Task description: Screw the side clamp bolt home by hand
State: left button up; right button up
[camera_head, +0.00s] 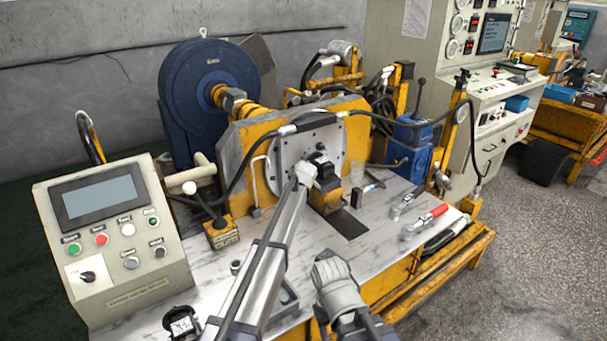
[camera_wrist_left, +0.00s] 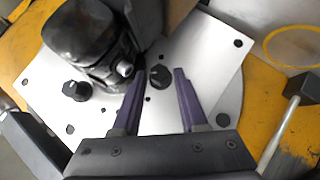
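A dark bolt (camera_wrist_left: 160,76) stands on the pale metal plate (camera_wrist_left: 205,60) in the left wrist view, beside the black hydraulic motor (camera_wrist_left: 85,35). My left gripper (camera_wrist_left: 160,72) is open; its two purple fingers lie on either side of that bolt, with a gap visible on both sides. A second dark bolt (camera_wrist_left: 76,90) sits on the other side of the motor. In the head view the left gripper (camera_head: 306,172) is small and close to the motor (camera_head: 322,160) and plate (camera_head: 335,145). My right arm is at lower centre; its fingers cannot be made out.
A yellow frame (camera_head: 245,140) carries the plate. Hoses run across its top. A control box (camera_head: 105,235) stands at left. A red-handled tool (camera_head: 425,222) and another tool (camera_head: 405,203) lie on the table's right side. A rod-handled tool (camera_wrist_left: 290,120) hangs right of the plate.

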pick_arm(q)
jog(key=shift+o, duration=0.9)
